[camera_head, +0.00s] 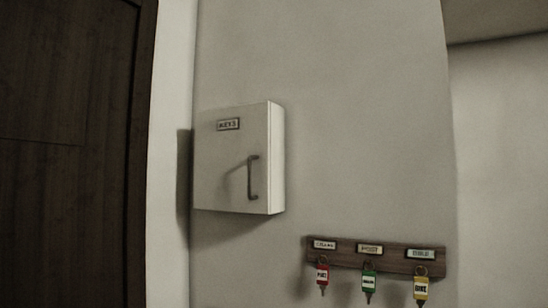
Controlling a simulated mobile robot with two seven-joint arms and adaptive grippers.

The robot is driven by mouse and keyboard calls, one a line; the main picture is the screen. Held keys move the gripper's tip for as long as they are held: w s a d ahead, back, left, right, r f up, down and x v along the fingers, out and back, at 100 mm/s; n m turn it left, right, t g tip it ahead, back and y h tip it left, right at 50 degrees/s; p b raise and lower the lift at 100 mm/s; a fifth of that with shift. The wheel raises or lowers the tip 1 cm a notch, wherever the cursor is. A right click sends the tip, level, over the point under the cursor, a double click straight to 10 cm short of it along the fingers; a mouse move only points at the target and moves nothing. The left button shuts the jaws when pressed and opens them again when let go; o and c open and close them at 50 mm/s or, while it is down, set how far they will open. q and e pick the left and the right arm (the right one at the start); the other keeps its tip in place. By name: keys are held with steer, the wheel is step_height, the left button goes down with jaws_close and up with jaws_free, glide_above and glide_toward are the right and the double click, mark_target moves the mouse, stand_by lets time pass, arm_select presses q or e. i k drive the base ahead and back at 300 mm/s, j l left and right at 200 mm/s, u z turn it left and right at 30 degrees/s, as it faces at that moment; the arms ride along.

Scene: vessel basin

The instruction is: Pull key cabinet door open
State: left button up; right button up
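The key cabinet (222,178) is a small white box on the wall, left of the middle in the head view. Its door faces me and looks closed. A small label plate (228,124) sits near the top of the door. A dark vertical bar handle (253,178) is on the right side of the door and casts a shadow to its left. Neither of my grippers shows in the head view, and nothing touches the handle.
A dark wooden door (70,150) with a pale frame stands at the left. A wooden key rack (345,257) is on the wall below and right of the cabinet, with red (322,273), green (368,280) and yellow (421,287) tagged keys. The wall right of the cabinet is bare.

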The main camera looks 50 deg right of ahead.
mark_target(232, 163)
steer(key=z, duration=1.25)
